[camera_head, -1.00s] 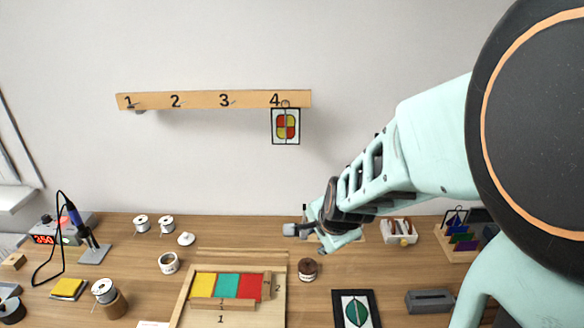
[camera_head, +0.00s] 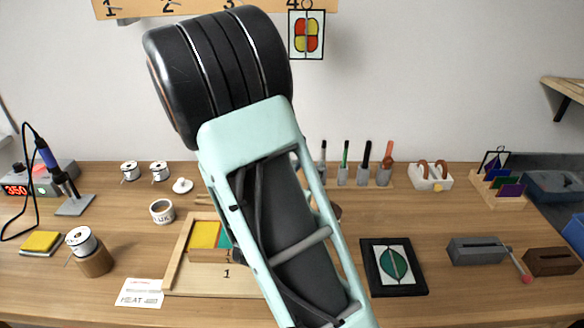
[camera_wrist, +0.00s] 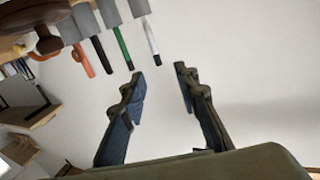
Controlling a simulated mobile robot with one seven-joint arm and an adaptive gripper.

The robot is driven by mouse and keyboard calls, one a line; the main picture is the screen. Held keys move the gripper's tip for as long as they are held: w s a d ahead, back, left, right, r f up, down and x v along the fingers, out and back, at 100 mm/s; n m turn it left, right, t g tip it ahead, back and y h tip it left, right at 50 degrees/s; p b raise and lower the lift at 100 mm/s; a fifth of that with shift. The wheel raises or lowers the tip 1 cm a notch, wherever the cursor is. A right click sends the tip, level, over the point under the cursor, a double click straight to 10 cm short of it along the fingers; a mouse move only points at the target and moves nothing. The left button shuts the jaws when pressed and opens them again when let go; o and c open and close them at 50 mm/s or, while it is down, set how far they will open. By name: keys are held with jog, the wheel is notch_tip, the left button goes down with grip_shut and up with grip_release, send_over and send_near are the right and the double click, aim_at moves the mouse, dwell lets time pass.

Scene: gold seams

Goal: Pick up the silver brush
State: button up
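The silver brush (camera_head: 323,150) stands upright in a grey holder at the back of the table, just right of my arm, the leftmost in a row of tools. It also shows in the wrist view (camera_wrist: 152,38), upside down in the picture, beyond my fingertips and slightly left of the gap between them. My gripper (camera_wrist: 160,75) is open, with nothing between its fingers. A gap separates it from the brush. In the head view my arm hides the gripper.
A green-handled tool (camera_head: 346,153), a black one (camera_head: 366,155) and an orange one (camera_head: 387,153) stand beside the brush. A white box (camera_head: 432,177) is further right. A wooden tray (camera_head: 180,260) with coloured panes lies partly behind my arm. A framed leaf picture (camera_head: 393,290) lies in front.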

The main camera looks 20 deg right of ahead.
aim_at(324, 145)
jog(key=shift+h, duration=0.3)
jog(key=x, duration=1.1)
jog(key=shift+w+d+r+p, duration=0.15)
jog(key=shift+d+p, duration=0.25)
jog(key=shift+d, duration=0.05)
grip_shut()
